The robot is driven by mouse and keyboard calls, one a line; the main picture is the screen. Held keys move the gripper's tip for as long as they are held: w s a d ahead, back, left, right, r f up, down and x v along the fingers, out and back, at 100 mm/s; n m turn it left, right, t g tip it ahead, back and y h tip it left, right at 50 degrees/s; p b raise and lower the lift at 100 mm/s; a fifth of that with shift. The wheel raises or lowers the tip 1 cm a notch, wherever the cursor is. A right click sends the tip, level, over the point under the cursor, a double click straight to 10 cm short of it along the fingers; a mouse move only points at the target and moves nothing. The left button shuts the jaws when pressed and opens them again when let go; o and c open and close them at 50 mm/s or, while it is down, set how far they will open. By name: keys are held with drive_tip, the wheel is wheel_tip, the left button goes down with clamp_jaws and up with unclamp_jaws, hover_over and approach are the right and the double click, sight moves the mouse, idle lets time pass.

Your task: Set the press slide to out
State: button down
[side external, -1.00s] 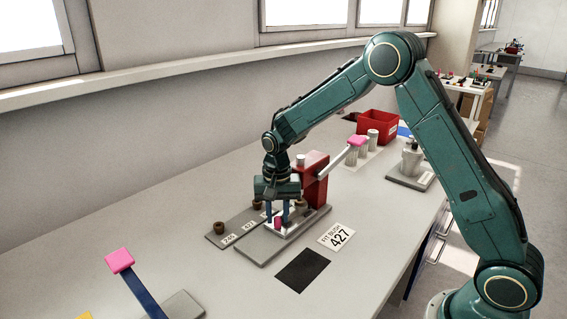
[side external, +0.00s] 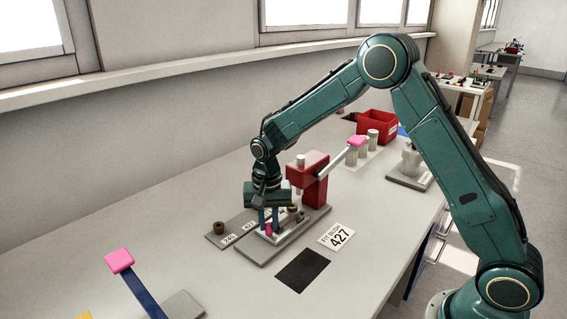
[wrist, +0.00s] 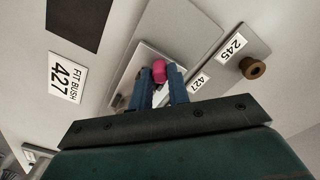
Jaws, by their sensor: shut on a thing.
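The red press (side external: 314,178) stands on a grey base plate (side external: 257,254), with a pale lever ending in a pink grip (side external: 357,141). The press slide (side external: 282,237) is a light plate low on the base, with a small pink knob (side external: 268,229). My gripper (side external: 268,222) points down and is shut on the pink knob, left of the press column. In the wrist view, the pink knob (wrist: 159,71) sits between the two blue fingertips. The gripper partly hides the slide.
A strip with labels and brown bushes (side external: 219,228) lies left of the press. A "FIT BUSH 427" card (side external: 337,237) and a black mat (side external: 303,270) lie in front. A pink-tipped blue lever (side external: 120,261) rises at front left. A red bin (side external: 378,127) stands behind.

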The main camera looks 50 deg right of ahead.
drive_tip(key=a, duration=0.8)
drive_tip(key=shift+a, duration=0.35)
drive_tip(key=c, duration=1.6)
unclamp_jaws()
drive_tip(key=shift+a, duration=0.1)
drive_tip(key=shift+r, duration=0.1)
drive_tip(key=shift+r, duration=0.15)
wheel_tip(320, 180, up, 13)
drive_tip(key=shift+r, duration=0.2)
